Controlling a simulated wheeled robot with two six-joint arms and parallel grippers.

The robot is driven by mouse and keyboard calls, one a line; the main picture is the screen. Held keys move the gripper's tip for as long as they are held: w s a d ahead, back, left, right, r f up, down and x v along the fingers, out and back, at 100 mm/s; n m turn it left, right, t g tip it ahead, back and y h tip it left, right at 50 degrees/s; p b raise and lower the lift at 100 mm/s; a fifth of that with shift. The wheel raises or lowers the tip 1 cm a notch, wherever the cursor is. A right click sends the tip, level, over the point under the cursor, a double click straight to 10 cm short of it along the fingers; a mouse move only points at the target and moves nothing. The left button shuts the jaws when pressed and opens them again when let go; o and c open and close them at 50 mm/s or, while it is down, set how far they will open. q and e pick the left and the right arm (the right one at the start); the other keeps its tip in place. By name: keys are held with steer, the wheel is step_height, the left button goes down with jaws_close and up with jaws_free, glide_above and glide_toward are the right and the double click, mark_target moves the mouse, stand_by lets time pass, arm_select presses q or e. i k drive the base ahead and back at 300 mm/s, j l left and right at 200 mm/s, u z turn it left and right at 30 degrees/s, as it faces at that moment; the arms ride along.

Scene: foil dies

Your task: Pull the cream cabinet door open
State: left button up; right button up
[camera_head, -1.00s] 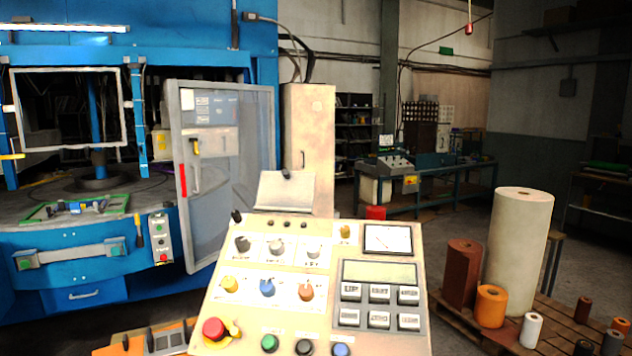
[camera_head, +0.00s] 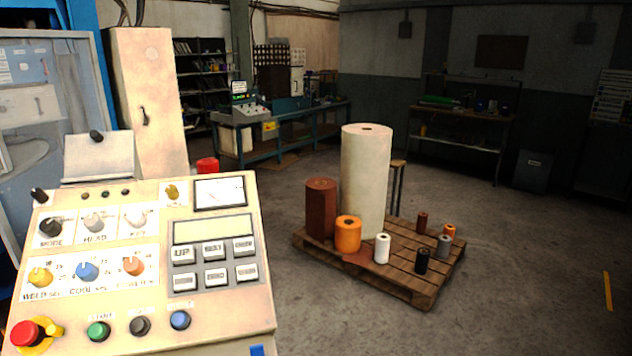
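The cream cabinet (camera_head: 160,75) stands upright at the left, behind the control panel. Its door is closed, with a small dark handle (camera_head: 144,116) on the left part of its front. The lower part of the cabinet is hidden by the panel. Neither of my grippers shows in the head view.
A cream control panel (camera_head: 215,310) with knobs and buttons fills the lower left foreground. A wooden pallet (camera_head: 400,282) with several rolls stands at the center right. A workbench (camera_head: 305,121) is behind. The floor at the right (camera_head: 530,250) is open.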

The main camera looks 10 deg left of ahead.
mark_target(147, 61)
steer(key=i+l+z, duration=0.2)
steer(key=i, duration=0.25)
steer(key=i+l+z, duration=0.2)
steer(key=i+l, duration=0.15)
steer(key=i+l+z, duration=0.2)
steer(key=i, duration=0.4)
steer(key=i+j+u, duration=0.25)
steer(key=i+u, duration=0.2)
steer(key=i, duration=0.2)
steer(key=i+u, duration=0.45)
steer(key=i, duration=0.15)
steer(key=i+l+u, duration=0.15)
steer(key=i+u, duration=0.3)
steer(key=i, duration=0.2)
steer(key=i+j+u, duration=0.1)
steer(key=i+u, duration=0.25)
steer(key=i, duration=0.25)
steer(key=i+u, duration=0.35)
steer(key=i, duration=0.25)
steer(key=i+l+u, duration=0.3)
steer(key=i, duration=0.3)
steer(key=i+j+u, duration=0.1)
steer(key=i, duration=0.4)
steer(key=i+j+u, duration=0.1)
steer(key=i+j, duration=0.15)
steer(key=i, duration=0.25)
steer(key=i+j+u, duration=0.1)
steer(key=i, duration=0.4)
